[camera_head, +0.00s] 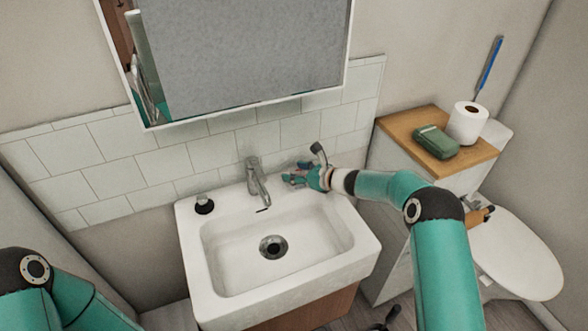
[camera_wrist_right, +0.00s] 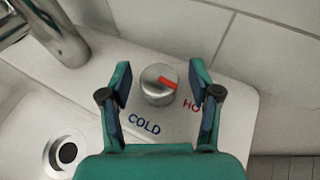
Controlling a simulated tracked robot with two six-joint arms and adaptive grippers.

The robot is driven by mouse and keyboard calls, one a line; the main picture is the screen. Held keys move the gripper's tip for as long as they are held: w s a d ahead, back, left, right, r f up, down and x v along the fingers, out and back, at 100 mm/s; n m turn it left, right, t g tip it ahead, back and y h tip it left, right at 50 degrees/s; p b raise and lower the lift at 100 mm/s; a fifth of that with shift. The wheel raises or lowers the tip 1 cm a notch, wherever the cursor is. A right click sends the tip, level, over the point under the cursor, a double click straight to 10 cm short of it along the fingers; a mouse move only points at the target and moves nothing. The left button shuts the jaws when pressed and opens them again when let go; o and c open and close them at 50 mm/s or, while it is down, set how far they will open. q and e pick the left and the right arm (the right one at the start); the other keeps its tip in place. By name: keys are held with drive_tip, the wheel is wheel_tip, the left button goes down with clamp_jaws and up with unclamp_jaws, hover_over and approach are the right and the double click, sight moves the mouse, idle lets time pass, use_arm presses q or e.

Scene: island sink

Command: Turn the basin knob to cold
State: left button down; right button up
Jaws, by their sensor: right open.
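The basin knob (camera_wrist_right: 158,88) is a round metal knob with a red pointer, in the right wrist view. The red pointer lies on its right side, toward the partly hidden red HOT label (camera_wrist_right: 190,105). The blue COLD label (camera_wrist_right: 144,125) is below the knob. My right gripper (camera_wrist_right: 160,82) is open, with one finger on each side of the knob and gaps showing between. In the head view my right gripper (camera_head: 300,176) is at the basin's back right corner and hides the knob. My left arm shows at lower left; its gripper is out of frame.
The white basin (camera_head: 330,277) has a metal faucet (camera_head: 256,178) left of my right gripper and a black-topped dispenser (camera_head: 204,205) at the back left. The tiled wall (camera_head: 163,163) is close behind. A toilet (camera_head: 516,255) stands to the right, with a green box (camera_head: 436,142) and paper roll (camera_head: 467,123) on a wooden shelf.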

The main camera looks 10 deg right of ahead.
drive_tip(key=shift+w+a+f, duration=0.1)
drive_tip(key=shift+w+a, duration=0.1)
drive_tip(key=shift+c, duration=0.3)
drive_tip(key=c, duration=1.1)
drive_tip(key=shift+f+b, duration=0.1)
drive_tip(key=shift+b, duration=0.6)
drive_tip(key=m+t+h+b, duration=0.1)
drive_tip(key=m+h+b, duration=0.2)
drive_tip(key=b, duration=1.1)
drive_tip(key=m+t+h+b, duration=0.1)
drive_tip(key=m+h+b, duration=0.3)
drive_tip(key=b, duration=0.9)
drive_tip(key=shift+f+t+h+b, duration=0.1)
drive_tip(key=shift+t+h+b, duration=0.25)
drive_tip(key=shift+t+h, duration=0.05)
drive_tip(key=shift+m+h+b, duration=0.55)
drive_tip(key=shift+m+h, duration=0.15)
drive_tip(key=shift+d+r+m+h, duration=0.1)
drive_tip(key=shift+r+m+h, duration=0.2)
drive_tip(key=shift+m+h, duration=0.35)
drive_tip(key=shift+m+g+h, duration=0.25)
drive_tip(key=shift+g+h, duration=0.05)
drive_tip(key=shift+h, duration=0.05)
drive_tip(key=shift+f+h, duration=0.1)
drive_tip(key=shift+h, duration=0.2)
